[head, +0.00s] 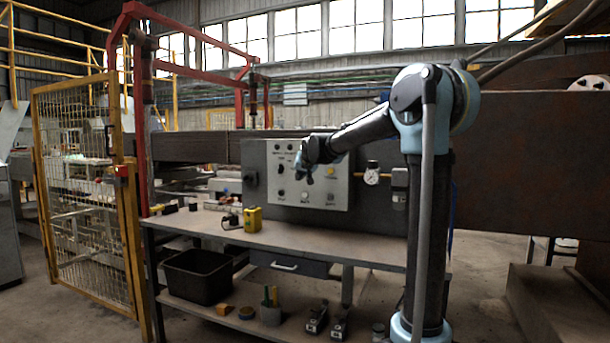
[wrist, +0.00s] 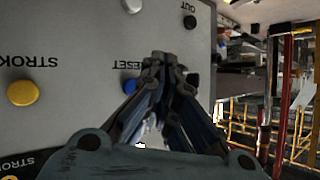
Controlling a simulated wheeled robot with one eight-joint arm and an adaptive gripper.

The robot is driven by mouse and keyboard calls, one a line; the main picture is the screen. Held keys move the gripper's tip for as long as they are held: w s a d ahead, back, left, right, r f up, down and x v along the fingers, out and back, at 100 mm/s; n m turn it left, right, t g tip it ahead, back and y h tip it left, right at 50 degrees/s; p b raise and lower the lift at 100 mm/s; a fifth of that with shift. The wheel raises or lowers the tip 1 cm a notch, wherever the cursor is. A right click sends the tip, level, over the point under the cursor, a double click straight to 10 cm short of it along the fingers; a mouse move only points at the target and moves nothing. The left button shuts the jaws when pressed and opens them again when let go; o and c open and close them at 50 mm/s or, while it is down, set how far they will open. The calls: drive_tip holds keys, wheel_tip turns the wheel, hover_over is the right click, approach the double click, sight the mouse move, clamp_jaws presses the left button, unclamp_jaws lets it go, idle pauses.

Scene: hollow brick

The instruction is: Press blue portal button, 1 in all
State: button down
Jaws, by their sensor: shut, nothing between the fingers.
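A grey control panel (head: 341,190) stands behind the bench, with several round buttons on its face. In the wrist view the panel (wrist: 70,25) appears upside down. A small blue button (wrist: 128,85) sits by the label "RESET", partly hidden by a finger of my gripper. My gripper (wrist: 165,64) is shut and empty, its tips close to the panel face, just right of the blue button in that view. I cannot tell whether it touches. In the head view my gripper (head: 303,170) is in front of the panel's middle and the blue button cannot be made out.
A yellow button (wrist: 22,92), a white button (wrist: 131,5) and a black knob (wrist: 190,22) are on the panel. A pressure gauge (head: 371,177) is right of it. A yellow device (head: 252,219) stands on the bench (head: 330,245). A yellow mesh gate (head: 85,200) is at left.

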drive_tip(key=shift+w+d, duration=0.2)
drive_tip(key=shift+w, duration=0.3)
drive_tip(key=shift+w+d, duration=0.15)
drive_tip(key=shift+w, duration=0.3)
drive_tip(key=shift+w, duration=0.1)
idle(0.8)
drive_tip(key=shift+w+d, duration=0.1)
drive_tip(key=shift+w, duration=0.15)
drive_tip(key=shift+w+d+r, duration=0.1)
drive_tip(key=shift+w+d, duration=0.1)
drive_tip(key=shift+w, duration=0.25)
idle(0.9)
drive_tip(key=shift+s+a, duration=0.1)
drive_tip(key=shift+s, duration=0.1)
drive_tip(key=shift+s+a, duration=0.25)
drive_tip(key=shift+s, duration=0.4)
drive_tip(key=s, duration=0.1)
drive_tip(key=s+a, duration=0.1)
drive_tip(key=s, duration=0.2)
drive_tip(key=shift+s+a, duration=0.35)
